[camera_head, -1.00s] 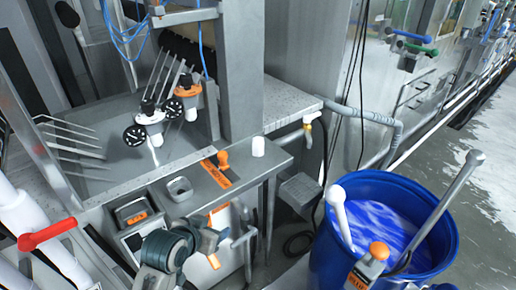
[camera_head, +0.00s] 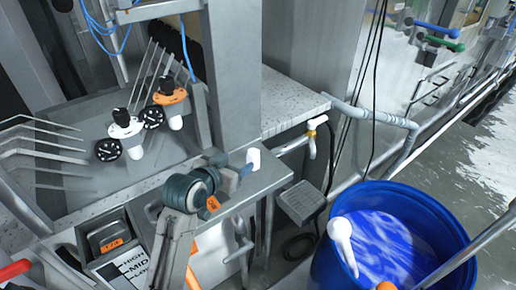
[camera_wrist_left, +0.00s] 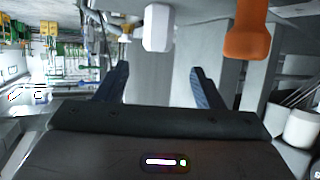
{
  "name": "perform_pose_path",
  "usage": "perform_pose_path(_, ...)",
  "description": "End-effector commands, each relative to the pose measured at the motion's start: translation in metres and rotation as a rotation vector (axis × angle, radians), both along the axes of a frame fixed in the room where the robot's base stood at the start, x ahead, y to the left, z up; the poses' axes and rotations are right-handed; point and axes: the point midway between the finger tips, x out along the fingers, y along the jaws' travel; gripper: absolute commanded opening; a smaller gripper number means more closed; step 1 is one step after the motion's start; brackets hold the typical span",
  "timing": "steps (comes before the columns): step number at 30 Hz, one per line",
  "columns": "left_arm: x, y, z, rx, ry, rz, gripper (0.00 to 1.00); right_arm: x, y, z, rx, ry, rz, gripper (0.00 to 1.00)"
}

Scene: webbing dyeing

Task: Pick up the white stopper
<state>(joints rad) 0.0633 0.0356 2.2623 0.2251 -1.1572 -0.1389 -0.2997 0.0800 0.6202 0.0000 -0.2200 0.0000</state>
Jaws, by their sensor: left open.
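The white stopper (camera_head: 253,158) stands upright on the grey metal ledge (camera_head: 262,182), near its far right end. My left gripper (camera_head: 233,173) is just to the left of it in the head view, low over the ledge. In the left wrist view the white stopper (camera_wrist_left: 158,28) lies ahead of the open fingers (camera_wrist_left: 160,70), roughly centred between them and apart from both. The fingers hold nothing. An orange stopper (camera_wrist_left: 247,28) stands to the right of it there; my gripper hides it in the head view. My right gripper is not in view.
A blue drum (camera_head: 345,270) with blue liquid and a white-ended rod (camera_head: 341,240) stands at the lower right. A white and an orange valve (camera_head: 170,97) are at the upper left. A metal post (camera_head: 232,75) rises behind the ledge.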

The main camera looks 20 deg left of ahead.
Motion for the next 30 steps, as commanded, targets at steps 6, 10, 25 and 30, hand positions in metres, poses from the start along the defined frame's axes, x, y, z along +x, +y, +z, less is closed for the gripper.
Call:
perform_pose_path(6,0.029,-0.007,-0.01,-0.002,0.004,0.0,0.62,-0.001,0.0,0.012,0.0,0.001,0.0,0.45)
perform_pose_path(10,0.043,-0.01,-0.017,-0.002,0.001,0.0,0.62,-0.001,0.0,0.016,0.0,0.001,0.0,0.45)
perform_pose_path(25,0.087,-0.022,-0.037,0.0,0.002,0.0,0.62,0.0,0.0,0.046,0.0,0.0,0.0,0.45)
perform_pose_path(30,0.094,-0.023,-0.043,0.0,0.001,0.0,0.62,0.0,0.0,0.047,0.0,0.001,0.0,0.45)
